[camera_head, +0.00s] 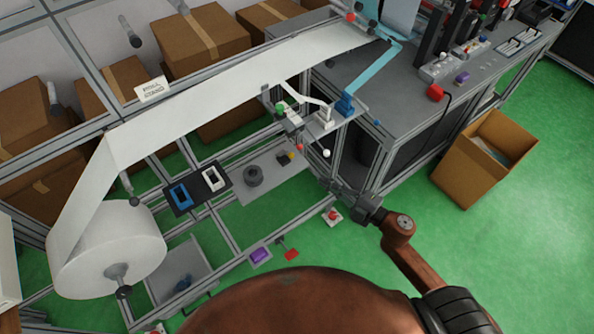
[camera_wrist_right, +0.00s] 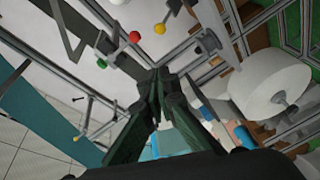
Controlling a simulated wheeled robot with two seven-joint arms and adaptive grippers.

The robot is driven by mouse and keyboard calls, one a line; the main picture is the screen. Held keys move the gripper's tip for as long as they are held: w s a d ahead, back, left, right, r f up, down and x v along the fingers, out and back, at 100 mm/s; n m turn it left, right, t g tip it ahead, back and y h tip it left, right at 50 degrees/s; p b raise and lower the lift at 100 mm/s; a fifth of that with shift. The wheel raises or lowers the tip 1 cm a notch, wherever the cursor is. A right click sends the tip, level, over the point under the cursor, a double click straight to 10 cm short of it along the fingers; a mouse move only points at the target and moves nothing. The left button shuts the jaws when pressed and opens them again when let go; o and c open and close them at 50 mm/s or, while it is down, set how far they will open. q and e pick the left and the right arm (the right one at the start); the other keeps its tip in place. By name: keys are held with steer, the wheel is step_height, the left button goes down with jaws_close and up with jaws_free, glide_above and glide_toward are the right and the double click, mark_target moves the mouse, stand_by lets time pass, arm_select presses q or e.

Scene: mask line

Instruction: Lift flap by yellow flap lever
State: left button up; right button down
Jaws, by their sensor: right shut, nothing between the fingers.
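A yellow ball knob (camera_wrist_right: 159,28) on a thin rod shows at the top of the right wrist view. I take it for the flap lever. A red knob (camera_wrist_right: 134,37) and a green knob (camera_wrist_right: 102,63) sit to its left. In the head view the green knob (camera_head: 280,109) and a white ball (camera_head: 326,153) show on the frame; I cannot clearly tell the yellow knob there. My right gripper (camera_head: 324,180) is below the white ball, beside the frame; its shut, empty fingertips (camera_wrist_right: 157,78) point toward the knobs with a gap. My left gripper is out of view. The flap cannot be made out.
A white material roll (camera_head: 110,250) feeds a wide web (camera_head: 230,75) along the metal frame. A grey machine table (camera_head: 400,110) stands right of the knobs. An open cardboard box (camera_head: 470,175) is on the green floor. Free floor lies between the box and my right arm.

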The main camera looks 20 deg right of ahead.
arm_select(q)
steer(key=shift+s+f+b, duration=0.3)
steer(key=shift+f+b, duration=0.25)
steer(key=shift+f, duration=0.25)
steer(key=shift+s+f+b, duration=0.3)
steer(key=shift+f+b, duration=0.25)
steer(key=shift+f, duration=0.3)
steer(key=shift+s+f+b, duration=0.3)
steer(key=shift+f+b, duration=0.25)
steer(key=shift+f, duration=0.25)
arm_select(e)
steer(key=w+a+f+n, duration=0.1)
steer(key=w+a+n, duration=0.1)
steer(key=w, duration=0.3)
steer(key=w+a+f+n, duration=0.1)
steer(key=w+a+n, duration=0.1)
steer(key=w+a, duration=0.2)
steer(key=shift+w+f+g, duration=0.3)
steer(key=shift+w+f, duration=0.05)
steer(key=shift+w, duration=0.9)
steer(key=shift+d, duration=0.1)
